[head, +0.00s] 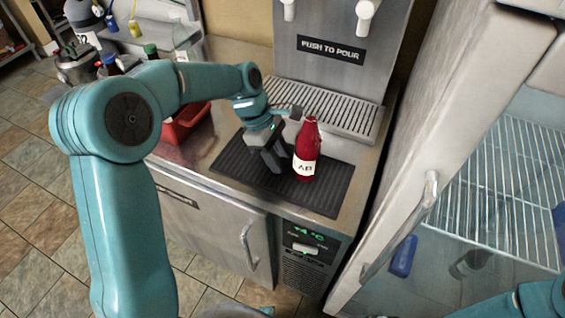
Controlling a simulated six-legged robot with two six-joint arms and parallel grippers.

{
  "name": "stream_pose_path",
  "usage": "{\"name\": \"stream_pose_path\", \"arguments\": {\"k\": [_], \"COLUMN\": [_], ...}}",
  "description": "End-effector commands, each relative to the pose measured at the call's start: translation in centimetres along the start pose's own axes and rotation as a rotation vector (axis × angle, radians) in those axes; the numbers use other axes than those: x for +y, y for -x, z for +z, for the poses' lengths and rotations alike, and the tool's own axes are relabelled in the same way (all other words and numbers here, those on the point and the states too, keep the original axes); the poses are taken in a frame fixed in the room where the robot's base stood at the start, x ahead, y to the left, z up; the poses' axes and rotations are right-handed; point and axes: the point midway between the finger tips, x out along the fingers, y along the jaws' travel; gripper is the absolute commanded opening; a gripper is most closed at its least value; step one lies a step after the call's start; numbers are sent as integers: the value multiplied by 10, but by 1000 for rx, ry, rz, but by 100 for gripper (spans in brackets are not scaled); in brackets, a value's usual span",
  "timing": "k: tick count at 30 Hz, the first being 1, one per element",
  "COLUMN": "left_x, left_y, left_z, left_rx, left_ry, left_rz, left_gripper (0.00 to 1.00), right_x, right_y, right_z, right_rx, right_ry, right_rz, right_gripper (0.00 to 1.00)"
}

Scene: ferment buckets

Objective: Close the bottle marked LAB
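A dark red bottle (306,158) with a white label stands upright on the black ribbed mat (327,197). The letters "AB" show on the label; its left edge is turned away or covered. The bottle's top is small, and I cannot tell whether a cap sits on it. My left gripper (287,138) is just left of the bottle, with its dark fingers apart and nothing seen between them. One finger is near the bottle's neck; I cannot tell whether it touches. My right gripper is not in view; only part of the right arm shows at the lower right.
A steel dispenser marked "PUSH TO POUR" (331,50) with a slatted drip tray (345,115) stands behind the mat. A red bin (186,124) is at the counter's left.

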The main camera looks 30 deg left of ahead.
Motion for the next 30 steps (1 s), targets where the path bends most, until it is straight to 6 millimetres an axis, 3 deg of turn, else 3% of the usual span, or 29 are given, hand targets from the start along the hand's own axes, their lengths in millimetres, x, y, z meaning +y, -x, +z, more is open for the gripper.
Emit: {"name": "stream_pose_path", "arguments": {"k": [11,17,23,30], "left_x": [0,0,1,1], "left_y": [1,13,48,103], "left_z": [0,6,20,43], "left_rx": [0,0,0,0], "left_ry": [0,-1,-3,-2], "left_rz": [1,2,5,5], "left_gripper": [10,10,10,10], "right_x": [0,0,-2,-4], "right_y": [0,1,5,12], "right_z": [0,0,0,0], "right_rx": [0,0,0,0], "right_ry": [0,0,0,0], "right_rz": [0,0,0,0], "right_gripper": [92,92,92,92]}}
